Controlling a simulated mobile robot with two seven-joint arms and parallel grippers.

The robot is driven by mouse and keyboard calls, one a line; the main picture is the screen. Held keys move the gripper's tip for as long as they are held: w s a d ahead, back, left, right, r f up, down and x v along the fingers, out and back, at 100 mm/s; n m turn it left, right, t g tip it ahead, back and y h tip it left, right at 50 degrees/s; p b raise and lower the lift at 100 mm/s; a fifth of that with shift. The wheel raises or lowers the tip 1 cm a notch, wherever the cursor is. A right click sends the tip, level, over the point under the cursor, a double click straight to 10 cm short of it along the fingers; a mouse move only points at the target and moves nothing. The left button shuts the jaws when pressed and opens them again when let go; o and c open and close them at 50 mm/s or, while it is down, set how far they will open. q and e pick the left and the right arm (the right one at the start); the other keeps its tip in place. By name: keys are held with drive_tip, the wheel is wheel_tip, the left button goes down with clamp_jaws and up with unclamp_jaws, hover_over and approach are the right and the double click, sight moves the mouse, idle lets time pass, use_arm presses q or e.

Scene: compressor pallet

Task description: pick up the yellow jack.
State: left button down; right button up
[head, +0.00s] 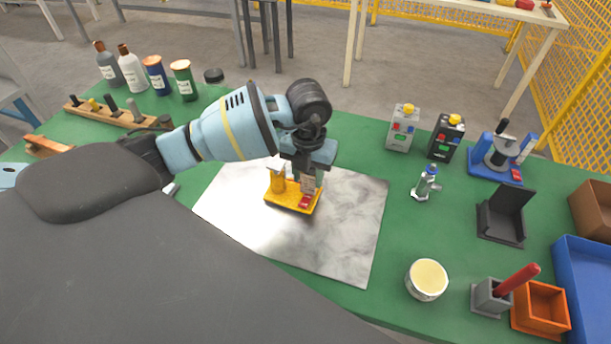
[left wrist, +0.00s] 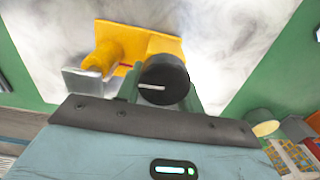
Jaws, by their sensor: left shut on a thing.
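The yellow jack (head: 288,199) is on or just above the grey marbled plate (head: 350,220) in the middle of the green table. It has a flat yellow base, a short yellow post and a red patch at its front. My left gripper (head: 308,178) reaches down from above and is shut on the jack's upper right part. In the left wrist view the yellow jack (left wrist: 115,48) shows beyond the gripper, with a black round knob (left wrist: 163,80) in front of it. The fingertips are mostly hidden. My right gripper is not in view.
Several bottles and jars (head: 158,75) and a wooden block holding tools (head: 105,112) stand at the back left. Two small boxed devices (head: 402,128), a blue fixture (head: 495,165), a black stand (head: 502,215), a round tin (head: 427,280) and an orange bin (head: 541,308) are on the right. The plate's right half is clear.

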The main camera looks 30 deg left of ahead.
use_arm(q)
wheel_tip(320, 180, up, 3)
drive_tip(key=shift+f, duration=0.1)
drive_tip(key=s+d, duration=0.3)
drive_tip(key=s, duration=0.4)
drive_tip(key=s+d+r, duration=0.1)
drive_tip(key=s+d, duration=0.2)
drive_tip(key=s, duration=0.4)
drive_tip(key=shift+s+d, duration=0.25)
drive_tip(key=shift+d, duration=0.15)
drive_tip(key=shift+r, duration=0.1)
